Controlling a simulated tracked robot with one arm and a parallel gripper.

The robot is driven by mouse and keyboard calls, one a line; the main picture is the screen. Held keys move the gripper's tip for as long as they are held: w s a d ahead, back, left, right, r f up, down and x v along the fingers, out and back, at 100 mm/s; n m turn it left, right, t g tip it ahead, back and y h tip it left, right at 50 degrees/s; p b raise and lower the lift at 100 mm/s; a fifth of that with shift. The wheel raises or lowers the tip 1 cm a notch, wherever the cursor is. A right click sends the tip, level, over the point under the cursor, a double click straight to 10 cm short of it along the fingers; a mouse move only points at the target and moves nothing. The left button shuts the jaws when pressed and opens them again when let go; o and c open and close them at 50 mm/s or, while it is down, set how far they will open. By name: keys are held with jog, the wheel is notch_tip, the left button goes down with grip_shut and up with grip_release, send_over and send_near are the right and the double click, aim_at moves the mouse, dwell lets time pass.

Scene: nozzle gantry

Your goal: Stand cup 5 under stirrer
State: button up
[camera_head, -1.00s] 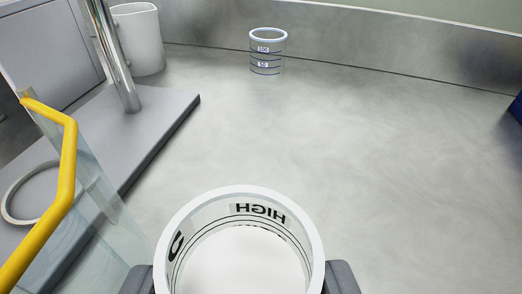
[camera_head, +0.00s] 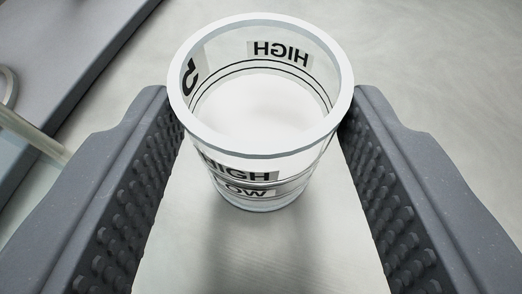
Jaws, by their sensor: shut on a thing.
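A clear cup with a white rim, taken to be cup 5 (camera_head: 262,172), is upright between my gripper's fingertips. It bears HIGH and LOW labels with line marks, and a partly seen digit that looks like a 5 shows at its left. White contents or a white bottom shows inside. My gripper (camera_head: 262,112) is shut on the cup, one dark studded finger at each side near the rim. I cannot tell whether the cup's bottom touches the metal surface. The stirrer is not clearly in view.
A grey base plate (camera_head: 62,62) lies at the upper left, with part of a pale ring and a clear panel edge (camera_head: 30,135) at the left. The metal worktop (camera_head: 440,75) to the right is bare.

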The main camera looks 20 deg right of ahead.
jog(key=o, duration=1.1)
jog(key=shift+f, duration=0.1)
jog(key=p+v, duration=0.1)
jog(key=v, duration=1.1)
